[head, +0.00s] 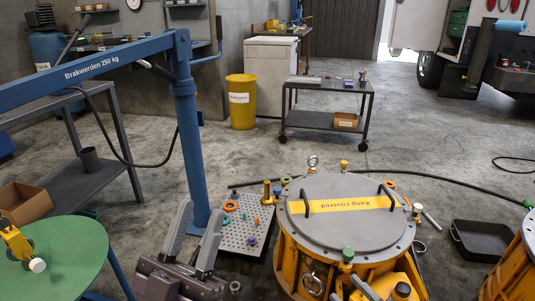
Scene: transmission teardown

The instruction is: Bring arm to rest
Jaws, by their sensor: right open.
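The rest of my right arm is hidden below the picture's edge.
A yellow housing (288,265) with a grey lid (345,240) stands to the right. A blue crane (188,130) rises behind the gripper. A green round table (75,262) with a yellow tool (16,243) is left. A black tray (482,257) lies right.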

